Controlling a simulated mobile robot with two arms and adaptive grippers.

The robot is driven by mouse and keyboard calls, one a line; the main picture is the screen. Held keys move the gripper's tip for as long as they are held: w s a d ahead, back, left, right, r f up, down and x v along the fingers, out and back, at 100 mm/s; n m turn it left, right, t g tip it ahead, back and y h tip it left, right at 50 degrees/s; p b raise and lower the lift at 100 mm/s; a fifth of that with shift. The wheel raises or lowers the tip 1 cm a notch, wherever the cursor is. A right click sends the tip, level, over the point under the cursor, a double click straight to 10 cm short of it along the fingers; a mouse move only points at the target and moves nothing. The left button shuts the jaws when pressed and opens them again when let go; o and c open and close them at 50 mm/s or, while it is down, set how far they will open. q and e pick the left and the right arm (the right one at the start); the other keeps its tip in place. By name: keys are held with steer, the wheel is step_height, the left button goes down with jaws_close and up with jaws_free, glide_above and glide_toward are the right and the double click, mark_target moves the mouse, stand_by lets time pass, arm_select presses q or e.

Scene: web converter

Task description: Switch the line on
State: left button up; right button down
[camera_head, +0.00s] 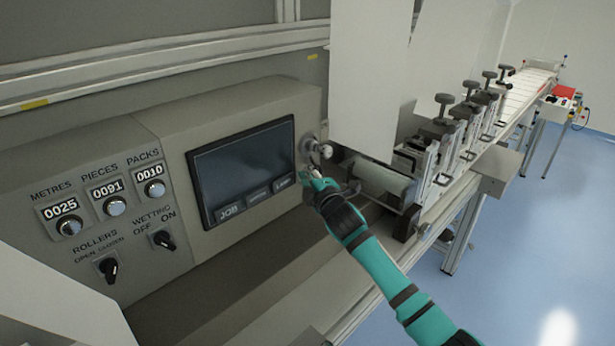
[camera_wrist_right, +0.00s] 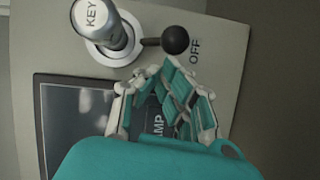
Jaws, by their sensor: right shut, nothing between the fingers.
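The key switch (camera_head: 316,147) is on the grey control panel, just right of the dark screen (camera_head: 245,168). In the right wrist view the switch is a silver cylinder (camera_wrist_right: 104,30) marked KEY, in a white collar. A short lever with a black ball knob (camera_wrist_right: 175,40) sticks out from it towards the word OFF. My right gripper (camera_head: 314,174) is shut and empty, just below the switch; its fingertips (camera_wrist_right: 152,74) are close below the lever. I cannot tell whether they touch it. My left gripper is not in view.
Left of the screen are several counters with knobs, a ROLLERS knob (camera_head: 108,268) and a WETTING knob (camera_head: 164,240). Right of the switch are a white panel (camera_head: 368,80), a roller (camera_head: 378,181) and clamp units. A conveyor (camera_head: 522,88) runs to the back right. Blue floor is clear at right.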

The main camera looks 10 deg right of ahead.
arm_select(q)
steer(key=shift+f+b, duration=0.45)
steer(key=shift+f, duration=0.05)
arm_select(e)
steer(key=shift+d+f+n, duration=0.1)
steer(key=shift+f+n, duration=0.1)
steer(key=shift+n, duration=0.1)
